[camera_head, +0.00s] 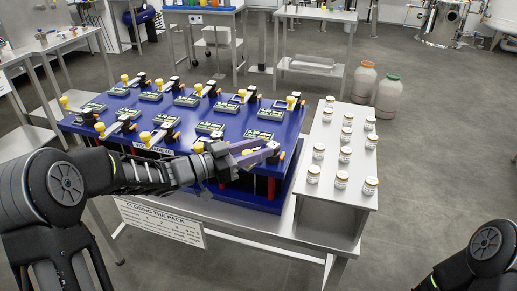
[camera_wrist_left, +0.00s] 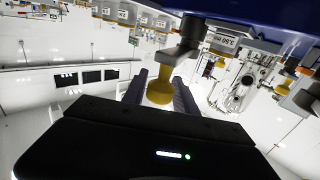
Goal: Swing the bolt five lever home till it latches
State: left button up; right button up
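The blue pack top (camera_head: 185,106) carries several clamp levers with yellow knobs and dark pivots in a back row and a front row. I cannot read bolt numbers on them. My left gripper (camera_head: 262,151) is over the front right corner of the pack, its two fingers apart. In the left wrist view a yellow knob (camera_wrist_left: 160,88) on a dark lever arm (camera_wrist_left: 182,52) lies between the open fingers, with small gaps seeming to show on both sides. The gripper hides this lever in the head view. My right gripper is out of view.
A side shelf (camera_head: 338,190) right of the pack holds several small white jars (camera_head: 342,180). A sign (camera_head: 160,222) hangs on the table's front. Two large jugs (camera_head: 388,97) stand on the floor behind. Other knobs, such as the front-row one (camera_head: 198,147), are close to my left arm.

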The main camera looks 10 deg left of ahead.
pick_arm(q)
jog(key=shift+o, duration=1.3)
jog(key=shift+f, duration=0.1)
jog(key=v, duration=0.7)
jog(key=shift+s+a+b, duration=0.25)
jog(key=shift+s+b, duration=0.05)
jog(key=shift+b, duration=0.05)
